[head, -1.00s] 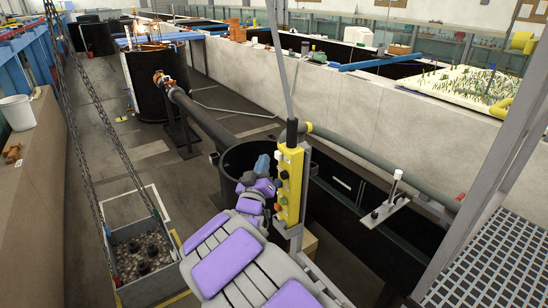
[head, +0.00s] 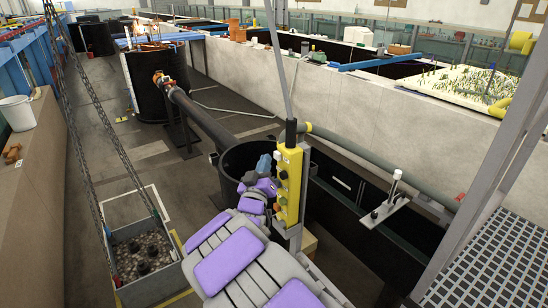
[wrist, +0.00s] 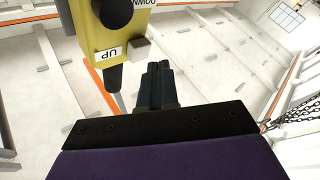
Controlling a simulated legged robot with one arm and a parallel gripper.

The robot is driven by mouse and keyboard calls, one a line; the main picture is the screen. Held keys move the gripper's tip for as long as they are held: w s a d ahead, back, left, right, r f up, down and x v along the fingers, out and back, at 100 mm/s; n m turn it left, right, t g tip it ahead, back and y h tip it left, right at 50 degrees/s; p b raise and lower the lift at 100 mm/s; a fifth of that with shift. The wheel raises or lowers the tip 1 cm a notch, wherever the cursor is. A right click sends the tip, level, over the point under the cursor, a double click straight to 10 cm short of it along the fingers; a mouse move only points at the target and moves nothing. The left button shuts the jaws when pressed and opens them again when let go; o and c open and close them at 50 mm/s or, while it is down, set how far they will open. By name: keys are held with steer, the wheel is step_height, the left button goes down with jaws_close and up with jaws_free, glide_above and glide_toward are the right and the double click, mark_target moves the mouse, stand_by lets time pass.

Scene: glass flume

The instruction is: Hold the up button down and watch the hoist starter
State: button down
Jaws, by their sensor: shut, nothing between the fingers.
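The yellow pendant (head: 289,188) hangs on its cable in the middle of the head view, with a column of buttons. In the wrist view the pendant (wrist: 88,33) appears upside down at the upper left. A round black button (wrist: 115,14) shows beyond its UP label (wrist: 108,53), and part of a DOWN label shows at the top edge. My gripper (wrist: 157,72) is shut and empty, its fingers to the right of the pendant and apart from the black button in the picture. In the head view my gripper (head: 263,162) is just left of the pendant. I cannot identify the hoist starter.
A metal skip (head: 145,262) holding stones hangs on chains at the lower left. A dark pipe (head: 205,122) runs toward a black tank (head: 155,82). A bracket with a white-topped lever (head: 386,208) is right of the pendant. Grating (head: 490,258) lies at the lower right.

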steer(key=shift+w+d+r, duration=0.1)
steer(key=shift+w+d, duration=0.05)
steer(key=shift+d, duration=0.4)
steer(key=shift+w+d, duration=0.35)
steer(key=shift+d, duration=0.1)
stand_by(2.1)
steer(key=shift+a, duration=0.1)
stand_by(2.4)
steer(key=shift+s+a+p, duration=0.4)
steer(key=shift+s+a, duration=0.15)
steer(key=shift+a, duration=0.35)
steer(key=shift+s+a+p, duration=0.3)
steer(key=shift+s+a, duration=0.4)
steer(key=shift+a, duration=0.35)
steer(key=shift+s+a+p, duration=0.25)
steer(key=shift+s+a, duration=0.45)
steer(key=shift+a, duration=0.3)
